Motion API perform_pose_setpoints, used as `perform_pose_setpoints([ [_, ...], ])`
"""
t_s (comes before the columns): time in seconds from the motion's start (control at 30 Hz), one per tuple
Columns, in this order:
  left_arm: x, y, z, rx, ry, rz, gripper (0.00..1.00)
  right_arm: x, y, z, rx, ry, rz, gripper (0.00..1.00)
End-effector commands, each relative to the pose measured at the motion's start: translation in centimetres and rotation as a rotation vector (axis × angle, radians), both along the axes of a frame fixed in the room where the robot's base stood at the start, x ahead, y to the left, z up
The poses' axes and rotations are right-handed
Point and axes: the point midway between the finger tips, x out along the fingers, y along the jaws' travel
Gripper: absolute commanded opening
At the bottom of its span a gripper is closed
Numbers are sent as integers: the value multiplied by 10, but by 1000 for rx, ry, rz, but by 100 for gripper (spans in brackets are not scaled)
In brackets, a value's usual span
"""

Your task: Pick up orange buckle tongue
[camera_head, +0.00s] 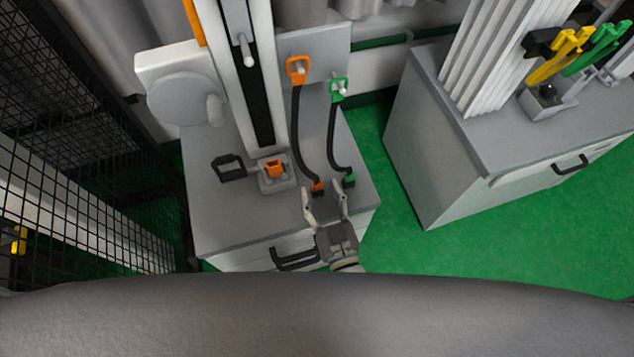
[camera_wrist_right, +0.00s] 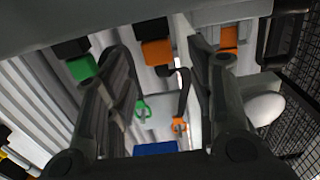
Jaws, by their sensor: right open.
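The orange buckle tongue (camera_head: 298,68) is an orange loop hanging on a peg of the grey back panel. A black strap runs from it down to an orange-and-black block (camera_head: 318,187) on the cabinet top. In the right wrist view the tongue (camera_wrist_right: 180,125) shows small, and the orange block (camera_wrist_right: 157,52) shows nearer, between the fingers in the picture. My right gripper (camera_head: 323,193) is open and empty, with its fingertips near the orange block, well short of the hanging tongue. My left gripper is not in view.
A green tongue (camera_head: 338,87) hangs to the right, its strap ending at a green block (camera_head: 349,180). An orange buckle (camera_head: 274,169) with a black handle (camera_head: 229,167) sits on the cabinet's left. A tall column stands behind it. A black mesh fence (camera_head: 75,150) is at left.

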Motion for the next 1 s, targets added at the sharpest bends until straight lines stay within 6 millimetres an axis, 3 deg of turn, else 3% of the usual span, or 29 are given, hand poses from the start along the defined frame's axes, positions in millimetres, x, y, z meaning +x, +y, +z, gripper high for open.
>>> perform_pose_setpoints([
  [0.13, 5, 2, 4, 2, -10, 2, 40, 18, 6, 1, 1, 0, -1, 50],
  [0.43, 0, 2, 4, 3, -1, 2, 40, 21, 7, 0, -1, 2, 0, 50],
  [0.7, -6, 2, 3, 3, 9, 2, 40, 21, 7, 0, 0, 1, 0, 15],
  [1.0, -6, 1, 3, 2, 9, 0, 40, 21, 7, 0, 0, 1, 0, 13],
])
